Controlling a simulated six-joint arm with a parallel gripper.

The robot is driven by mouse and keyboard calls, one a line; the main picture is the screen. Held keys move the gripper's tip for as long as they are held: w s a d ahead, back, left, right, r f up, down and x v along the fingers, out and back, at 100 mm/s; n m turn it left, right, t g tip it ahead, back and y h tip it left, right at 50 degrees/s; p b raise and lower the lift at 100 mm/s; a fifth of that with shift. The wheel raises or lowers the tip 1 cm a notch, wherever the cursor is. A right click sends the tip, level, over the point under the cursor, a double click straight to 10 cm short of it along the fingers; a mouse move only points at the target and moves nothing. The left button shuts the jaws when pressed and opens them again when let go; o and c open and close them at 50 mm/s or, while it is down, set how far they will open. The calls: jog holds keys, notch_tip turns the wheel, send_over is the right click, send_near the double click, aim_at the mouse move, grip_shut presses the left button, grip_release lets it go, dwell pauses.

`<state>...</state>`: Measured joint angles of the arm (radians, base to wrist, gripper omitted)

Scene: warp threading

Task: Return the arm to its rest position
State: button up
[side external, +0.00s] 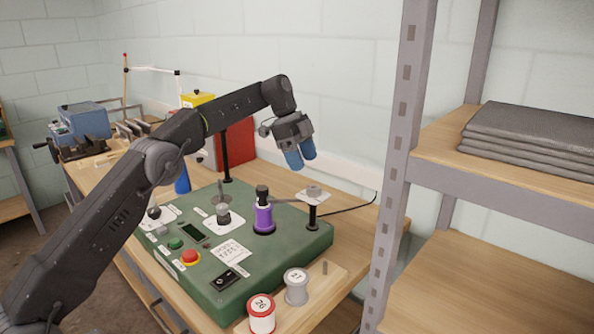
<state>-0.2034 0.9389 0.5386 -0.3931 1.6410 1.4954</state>
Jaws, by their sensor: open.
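My gripper (300,158), with blue fingers pointing down, hangs in the air above the far right part of the green machine base (290,236). It is open, and nothing shows between its fingers. My arm reaches in from the lower left, bent over the machine. A purple spool (264,219) stands upright on the base, below the gripper and apart from it. A post with a flat plate (313,194) stands to the right of the spool.
A red spool (262,314) and a grey spool (297,288) stand on a wooden board in front. A metal shelf post (399,150) rises to the right, with folded grey cloth (535,138). A blue machine (82,120) is at the back left.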

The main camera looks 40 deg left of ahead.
jog(key=s+d+r+n+t+y, duration=0.15)
jog(key=s+r+n, duration=0.3)
jog(key=s, duration=0.45)
jog(key=s+d+r+n+t+y, duration=0.1)
jog(key=s+d+r+n, duration=0.3)
jog(key=s, duration=0.5)
jog(key=s+f+n+t+y, duration=0.1)
jog(key=s+f+n, duration=0.2)
jog(key=s, duration=0.8)
jog(key=s+f+n+t, duration=0.1)
jog(key=s+f+n, duration=0.2)
jog(key=s+f, duration=0.3)
jog(key=s, duration=0.4)
jog(key=shift+s+d+f+n+y, duration=0.25)
jog(key=shift+s+f+n+y, duration=0.05)
jog(key=shift+s+n+y, duration=0.1)
